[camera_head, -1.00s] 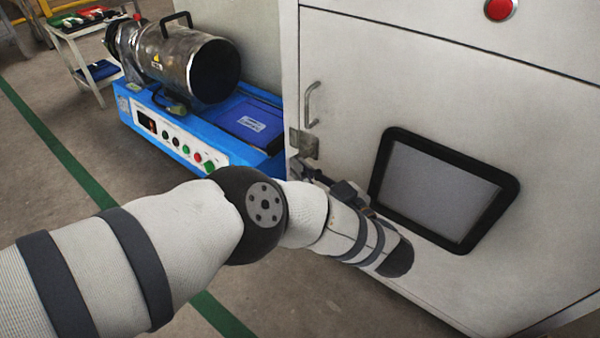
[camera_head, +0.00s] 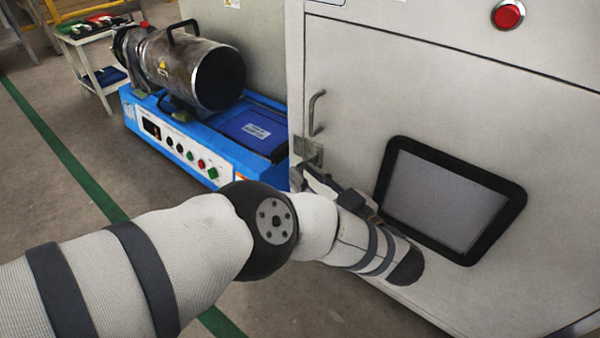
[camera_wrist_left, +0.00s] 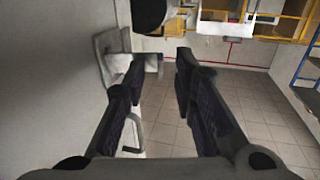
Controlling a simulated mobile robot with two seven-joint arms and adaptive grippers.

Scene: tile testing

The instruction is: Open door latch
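The door latch (camera_head: 308,152) is a small metal fitting on the left edge of the pale cabinet door (camera_head: 350,110), below a bar handle (camera_head: 315,113). My left gripper (camera_head: 312,180) is just under the latch in the head view, its fingertips partly hidden by my wrist. In the left wrist view, the left gripper (camera_wrist_left: 161,60) is open, with two dark fingers spread apart. The latch (camera_wrist_left: 108,48) is at its left fingertip, and a short arm of it reaches toward the gap. I cannot tell whether they touch. The door looks shut. My right gripper is not in view.
The door has a black-framed window (camera_head: 450,200) and a red button (camera_head: 508,15) above it. A blue machine (camera_head: 220,150) with a metal cylinder stands left of the cabinet. A white cart (camera_head: 95,50) is farther back.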

